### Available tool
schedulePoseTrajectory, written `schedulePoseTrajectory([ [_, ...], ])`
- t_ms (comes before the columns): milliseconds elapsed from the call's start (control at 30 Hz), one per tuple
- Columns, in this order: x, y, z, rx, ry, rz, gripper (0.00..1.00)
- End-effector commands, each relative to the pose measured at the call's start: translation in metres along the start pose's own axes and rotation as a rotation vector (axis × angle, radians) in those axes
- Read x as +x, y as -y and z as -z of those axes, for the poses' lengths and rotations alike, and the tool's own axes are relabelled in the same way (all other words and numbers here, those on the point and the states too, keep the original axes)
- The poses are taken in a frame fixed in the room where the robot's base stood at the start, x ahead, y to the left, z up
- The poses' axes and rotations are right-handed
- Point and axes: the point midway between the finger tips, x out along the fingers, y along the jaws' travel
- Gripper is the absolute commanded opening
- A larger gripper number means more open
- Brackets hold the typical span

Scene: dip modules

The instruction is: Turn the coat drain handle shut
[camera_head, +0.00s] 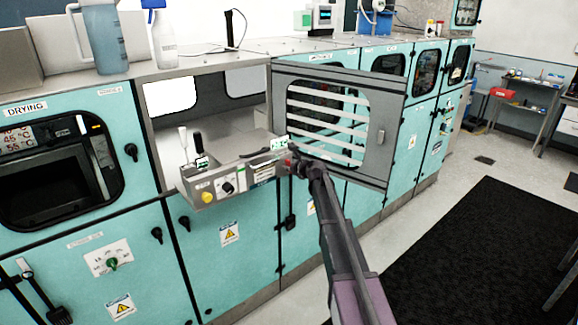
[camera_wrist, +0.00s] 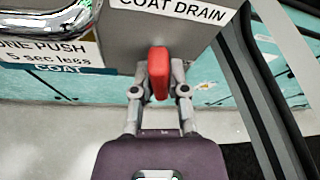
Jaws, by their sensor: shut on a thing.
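The red coat drain handle (camera_wrist: 158,72) points toward the camera in the wrist view, below the white "COAT DRAIN" label (camera_wrist: 172,8) on a grey metal box. My gripper (camera_wrist: 159,90) is shut on the handle, one finger on each side of it. In the head view my gripper (camera_head: 297,165) reaches the right end of the grey control ledge (camera_head: 240,172), and the handle is mostly hidden there by the gripper and small in the picture. How far the handle is turned cannot be told.
An open grey door with a slatted window (camera_head: 383,140) stands just right of and behind my gripper. A yellow button (camera_head: 207,197) and black knob are on the ledge front. Teal cabinets (camera_head: 235,250) run below.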

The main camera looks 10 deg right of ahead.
Motion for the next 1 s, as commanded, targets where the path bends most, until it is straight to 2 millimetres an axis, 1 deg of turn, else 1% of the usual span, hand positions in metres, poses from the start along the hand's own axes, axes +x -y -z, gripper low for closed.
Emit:
schedulePoseTrajectory([
  [200,0.0000,-0.0001,0.0004,0.145,-0.002,-0.063,0.00],
  [400,-0.0004,-0.0002,0.0005,0.227,-0.003,-0.097,0.00],
  [600,-0.0007,-0.0007,0.0003,0.259,-0.004,-0.111,0.00],
  [967,-0.0007,-0.0009,0.0000,0.262,-0.003,-0.112,0.00],
  [1000,-0.0007,-0.0009,0.0000,0.262,-0.003,-0.111,0.31],
])
